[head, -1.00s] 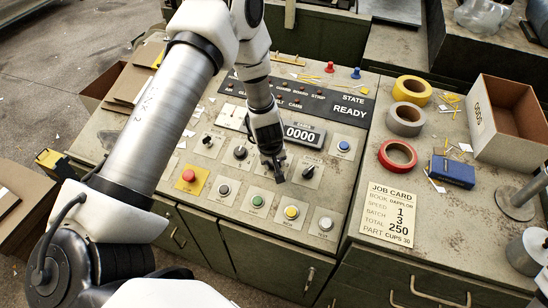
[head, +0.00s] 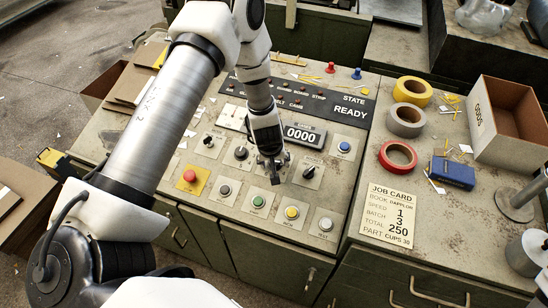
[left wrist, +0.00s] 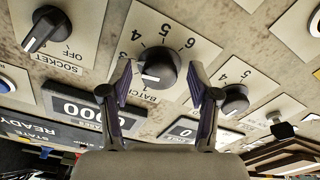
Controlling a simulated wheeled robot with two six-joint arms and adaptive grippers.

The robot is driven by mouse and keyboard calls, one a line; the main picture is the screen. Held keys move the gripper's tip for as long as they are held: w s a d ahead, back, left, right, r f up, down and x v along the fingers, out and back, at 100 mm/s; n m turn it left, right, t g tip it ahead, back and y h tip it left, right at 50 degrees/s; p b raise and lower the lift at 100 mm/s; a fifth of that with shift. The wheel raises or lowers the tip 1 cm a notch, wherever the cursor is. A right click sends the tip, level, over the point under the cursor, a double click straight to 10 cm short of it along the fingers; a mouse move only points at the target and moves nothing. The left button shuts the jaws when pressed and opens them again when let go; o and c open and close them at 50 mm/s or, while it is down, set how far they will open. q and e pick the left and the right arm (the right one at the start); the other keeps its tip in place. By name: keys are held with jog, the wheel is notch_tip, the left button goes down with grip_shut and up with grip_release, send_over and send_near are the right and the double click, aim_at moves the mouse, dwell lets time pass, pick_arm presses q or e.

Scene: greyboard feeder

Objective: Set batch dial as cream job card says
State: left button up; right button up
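The cream job card (head: 391,214) lies right of the panel and reads speed 1, batch 3, total 250. My left gripper (head: 271,168) is low over the panel and covers the batch dial in the head view. In the left wrist view the black batch dial (left wrist: 160,68) sits between the fingers of my left gripper (left wrist: 160,82), which are open, one on each side. I cannot tell whether they touch it. Its white mark points to the lower left, near 1; the 2 is hidden, while 3 to 6 show. My right gripper is not in view.
The socket dial (head: 311,173) and another dial (head: 241,153) flank the gripper closely. A red button (head: 189,176) and several coloured buttons line the front. The counter (head: 304,134) reads 0000. Tape rolls (head: 398,156) and an open box (head: 511,122) stand to the right.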

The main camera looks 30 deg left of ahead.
pick_arm(q)
jog(key=shift+r, duration=0.1)
jog(key=v, duration=1.2)
